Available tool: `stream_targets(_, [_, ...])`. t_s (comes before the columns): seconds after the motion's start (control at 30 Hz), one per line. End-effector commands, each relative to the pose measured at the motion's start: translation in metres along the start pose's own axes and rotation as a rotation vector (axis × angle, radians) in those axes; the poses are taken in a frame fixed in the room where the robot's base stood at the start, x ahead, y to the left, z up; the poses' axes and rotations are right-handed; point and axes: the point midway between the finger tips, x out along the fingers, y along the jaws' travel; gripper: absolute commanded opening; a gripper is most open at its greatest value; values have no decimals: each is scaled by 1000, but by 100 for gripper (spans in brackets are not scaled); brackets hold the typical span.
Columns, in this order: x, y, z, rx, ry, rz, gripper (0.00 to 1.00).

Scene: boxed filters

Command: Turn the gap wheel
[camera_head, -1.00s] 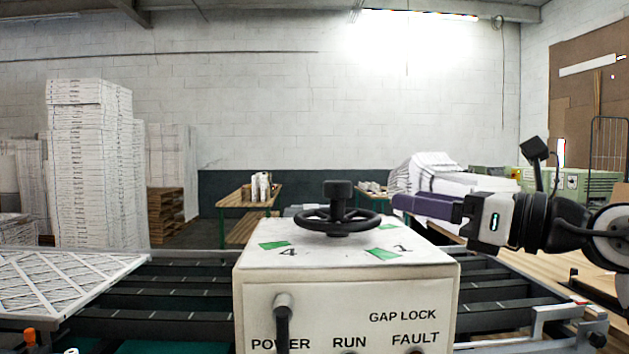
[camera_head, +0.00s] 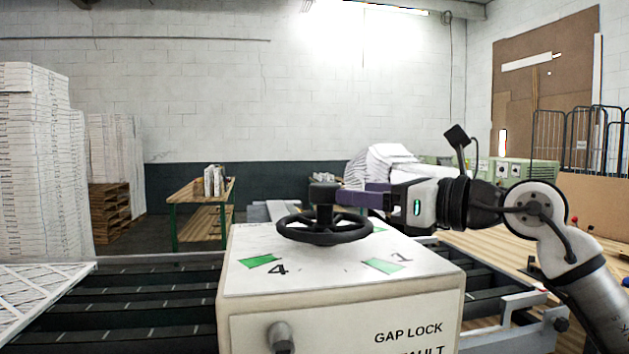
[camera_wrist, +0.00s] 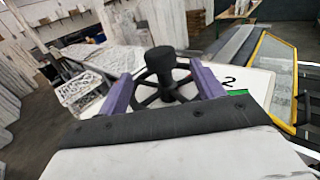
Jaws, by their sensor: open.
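The gap wheel (camera_head: 348,237) is a black spoked handwheel lying flat on top of a white box (camera_head: 345,320) marked "GAP LOCK". A black knob or hub (camera_head: 323,193) stands up from it. Green marks with numbers 4 and 1 lie on the box top around the wheel. My gripper (camera_head: 345,197) comes in from the right with purple fingers level with the knob. In the wrist view, the knob (camera_wrist: 161,65) stands between the two spread purple fingers, with the wheel behind and below; a green mark and a 2 show at right. I cannot tell whether a finger touches it.
Dark conveyor rollers (camera_head: 150,300) run on both sides of the box. A lever (camera_head: 281,338) sticks out of the box's front. A white pleated filter (camera_head: 40,290) lies at the left, with stacked white boxes (camera_head: 35,160) behind. A wooden bench (camera_head: 205,210) stands further back.

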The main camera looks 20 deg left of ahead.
Motion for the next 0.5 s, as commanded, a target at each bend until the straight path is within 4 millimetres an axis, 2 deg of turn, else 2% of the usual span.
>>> stream_targets(0.03, [13, 1, 5, 0, 2, 4, 67])
stream_targets(0.2, [50, 2, 5, 0, 1, 4, 67])
stream_targets(0.33, [72, 2, 4, 0, 1, 4, 67])
stream_targets(0.5, [91, 1, 2, 0, 0, 2, 67])
